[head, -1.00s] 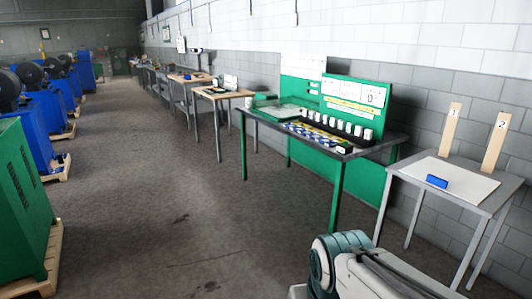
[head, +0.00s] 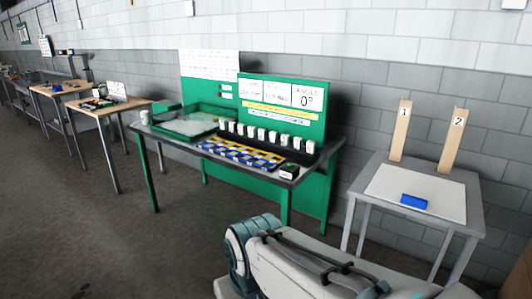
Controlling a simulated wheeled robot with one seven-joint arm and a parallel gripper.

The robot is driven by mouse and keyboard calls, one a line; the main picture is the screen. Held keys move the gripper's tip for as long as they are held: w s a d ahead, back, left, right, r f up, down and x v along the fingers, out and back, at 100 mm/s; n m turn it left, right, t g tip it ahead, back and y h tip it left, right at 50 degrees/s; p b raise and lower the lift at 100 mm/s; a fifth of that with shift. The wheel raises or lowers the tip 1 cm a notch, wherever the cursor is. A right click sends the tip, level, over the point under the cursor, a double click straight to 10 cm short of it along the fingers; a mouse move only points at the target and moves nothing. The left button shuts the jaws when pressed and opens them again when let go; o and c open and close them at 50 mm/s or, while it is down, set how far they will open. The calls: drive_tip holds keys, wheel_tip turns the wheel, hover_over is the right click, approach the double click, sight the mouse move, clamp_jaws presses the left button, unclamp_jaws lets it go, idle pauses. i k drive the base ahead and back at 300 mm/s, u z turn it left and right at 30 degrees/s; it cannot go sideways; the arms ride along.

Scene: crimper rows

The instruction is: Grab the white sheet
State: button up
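A flat white sheet (head: 402,181) lies on the small grey table (head: 481,205) at the right in the head view. A blue block (head: 414,201) rests on the sheet near its front edge. Another white sheet with print (head: 209,63) is upright at the top left of the green workstation board. I cannot tell from the frame which sheet the task means. My arm shows at the bottom, in front of both tables. My gripper is not in view.
Two wooden uprights (head: 401,130) marked 1 and 2 stand behind the sheet. The green workstation table (head: 326,150) holds a tray (head: 187,125), a blue-and-yellow board (head: 243,154) and a row of white pieces. Other benches line the wall at left. Floor (head: 130,240) at left front is clear.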

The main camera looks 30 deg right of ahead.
sight(437, 197)
drive_tip(key=z, duration=0.35)
drive_tip(key=i, duration=1.45)
drive_tip(key=z, duration=1.65)
drive_tip(key=i, duration=0.75)
drive_tip(key=z, duration=1.05)
drive_tip(key=i, duration=0.35)
drive_tip(key=z, duration=0.2)
